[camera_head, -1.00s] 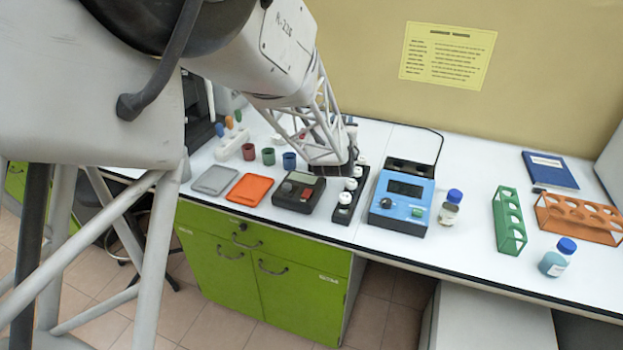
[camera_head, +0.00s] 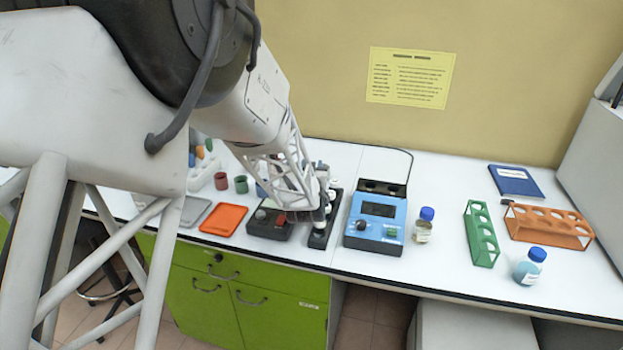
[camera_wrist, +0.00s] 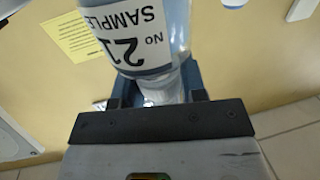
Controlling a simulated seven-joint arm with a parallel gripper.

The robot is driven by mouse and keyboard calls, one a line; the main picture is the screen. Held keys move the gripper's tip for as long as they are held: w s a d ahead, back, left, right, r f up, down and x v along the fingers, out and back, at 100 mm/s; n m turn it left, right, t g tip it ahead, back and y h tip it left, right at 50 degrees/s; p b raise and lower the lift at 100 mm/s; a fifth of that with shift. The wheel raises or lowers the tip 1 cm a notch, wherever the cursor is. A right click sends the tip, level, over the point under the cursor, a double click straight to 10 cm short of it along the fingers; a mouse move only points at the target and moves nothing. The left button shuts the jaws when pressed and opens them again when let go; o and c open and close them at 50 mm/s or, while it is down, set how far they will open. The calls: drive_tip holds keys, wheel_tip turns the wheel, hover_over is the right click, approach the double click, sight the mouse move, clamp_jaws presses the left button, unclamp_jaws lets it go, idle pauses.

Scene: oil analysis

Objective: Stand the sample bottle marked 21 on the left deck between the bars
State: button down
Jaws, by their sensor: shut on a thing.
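In the wrist view, a clear sample bottle (camera_wrist: 135,28) carries a white label reading "SAMPLE No 21". The lettering appears upside down in that picture. My gripper (camera_wrist: 156,88) is shut on the bottle's narrower end, with dark blue fingers on either side. In the head view, the end of my arm hangs over the black rack and the dark device. The held bottle cannot be made out there, and the fingertips are hidden. I cannot make out for certain which surface is the left deck with the bars.
A black rack (camera_head: 318,241) with white-topped items stands beside a dark device (camera_head: 268,226) and a blue instrument (camera_head: 377,225). Blue-capped bottles (camera_head: 424,226) (camera_head: 528,268), a green rack (camera_head: 482,240) and an orange rack (camera_head: 548,226) stand right. An orange tray (camera_head: 223,219) lies left.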

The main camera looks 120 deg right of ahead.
drive_tip(key=shift+f, duration=1.8)
drive_tip(key=shift+f, duration=0.15)
drive_tip(key=c, duration=0.7)
unclamp_jaws()
drive_tip(key=shift+v, duration=6)
drive_tip(key=shift+o, duration=0.7)
